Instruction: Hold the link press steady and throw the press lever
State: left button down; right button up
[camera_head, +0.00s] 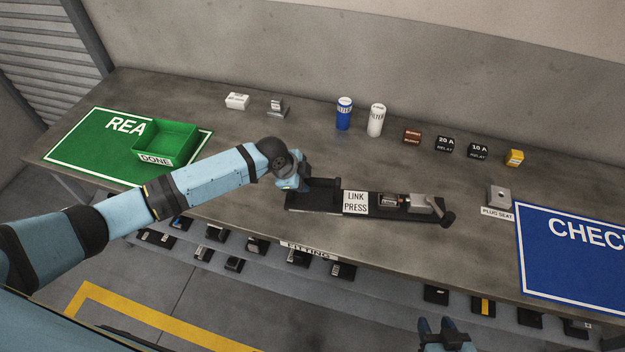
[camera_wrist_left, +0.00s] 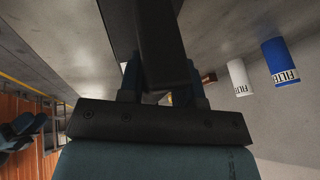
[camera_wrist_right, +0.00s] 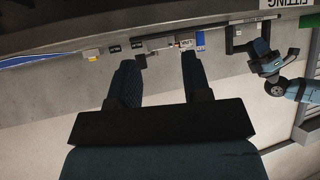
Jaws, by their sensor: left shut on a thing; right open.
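The link press (camera_head: 355,203), a long dark base with a white label, lies on the bench. A grey block (camera_head: 420,202) sits toward its right end, and the press lever (camera_head: 447,217), dark with a round end, is at the far right. My left gripper (camera_head: 304,184) is at the press's left end, shut on its dark raised bar; in the left wrist view the bar (camera_wrist_left: 160,45) runs between the fingers (camera_wrist_left: 163,88). My right gripper (camera_head: 445,328) is open and empty, low in front of the bench and apart from the lever. Its spread fingers (camera_wrist_right: 160,80) show in the right wrist view.
A green bin (camera_head: 165,143) marked DONE stands on a green mat at left. Filters (camera_head: 344,114), relays (camera_head: 445,144) and small boxes line the back. A plug seat (camera_head: 499,197) and blue mat (camera_head: 575,250) are right. A lower shelf holds several small parts (camera_head: 435,294).

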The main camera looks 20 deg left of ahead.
grip_shut()
jog(key=w+d+g, duration=0.1)
jog(key=w+d, duration=0.2)
jog(key=w, duration=0.3)
jog(key=w+d+g, duration=0.2)
jog(key=w+d, duration=0.1)
jog(key=w, duration=0.3)
jog(key=w+d+f+n+g, duration=0.1)
jog(key=w+d+g, duration=0.1)
jog(key=w, duration=0.4)
jog(key=shift+d+y, duration=0.3)
jog(key=shift+d, duration=0.15)
jog(key=w+d+r+n+g+y, duration=0.2)
jog(key=w+d+r+g+y, duration=0.1)
jog(key=w+r, duration=0.7)
jog(key=shift+d+r+g, duration=0.7)
jog(key=shift+d+r, duration=0.25)
jog(key=shift+d, duration=0.15)
